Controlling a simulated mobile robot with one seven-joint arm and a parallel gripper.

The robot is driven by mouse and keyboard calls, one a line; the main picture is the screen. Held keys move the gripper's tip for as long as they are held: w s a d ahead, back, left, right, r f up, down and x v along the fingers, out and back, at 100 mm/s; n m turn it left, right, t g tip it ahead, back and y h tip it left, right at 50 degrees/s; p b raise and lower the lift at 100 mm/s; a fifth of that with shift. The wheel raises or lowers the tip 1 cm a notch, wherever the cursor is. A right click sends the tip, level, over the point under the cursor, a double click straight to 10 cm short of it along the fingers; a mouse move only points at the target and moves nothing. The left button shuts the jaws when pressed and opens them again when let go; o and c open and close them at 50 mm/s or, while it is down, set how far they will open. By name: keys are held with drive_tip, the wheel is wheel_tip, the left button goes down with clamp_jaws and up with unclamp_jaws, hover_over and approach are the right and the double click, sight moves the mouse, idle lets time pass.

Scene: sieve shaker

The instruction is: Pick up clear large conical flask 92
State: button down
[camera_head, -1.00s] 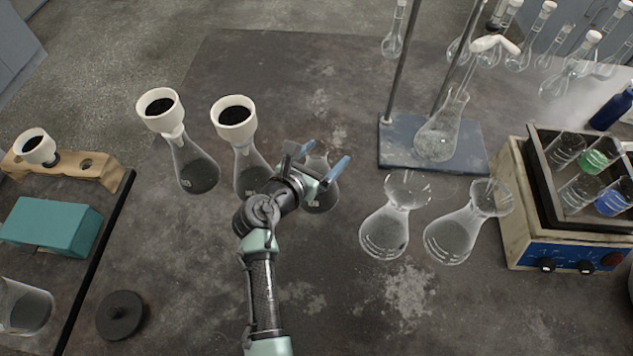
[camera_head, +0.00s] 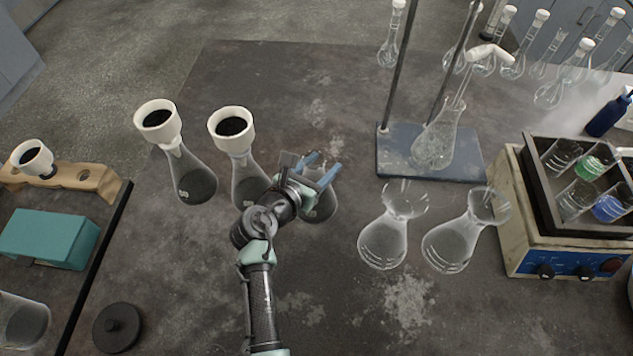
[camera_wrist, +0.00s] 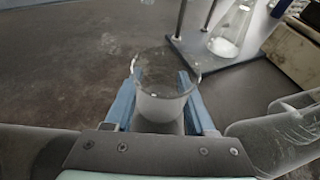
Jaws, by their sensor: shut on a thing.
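A clear conical flask (camera_head: 321,208) stands at the middle of the dark bench, mostly covered by my gripper in the head view. My gripper (camera_head: 320,166) has its two blue fingers closed on this flask near its top. In the wrist view the flask's round open mouth (camera_wrist: 165,72) sits between the two fingers (camera_wrist: 160,88), which press on either side. The flask looks upright and its lower body is hidden. I cannot read a number on it. Two more clear conical flasks stand to its right, one nearer (camera_head: 385,240) and one farther right (camera_head: 450,245).
Two flasks with white funnels of black material stand close on the left, one (camera_head: 195,185) and another (camera_head: 247,185). A stand with a blue base (camera_head: 400,160) and a flask (camera_head: 435,145) is behind right. A shaker (camera_head: 540,240) stands right.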

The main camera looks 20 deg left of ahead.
drive_tip(key=shift+r, duration=0.15)
wheel_tip(320, 180, up, 15)
drive_tip(key=p, duration=0.8)
idle(0.6)
drive_tip(key=shift+w, duration=0.1)
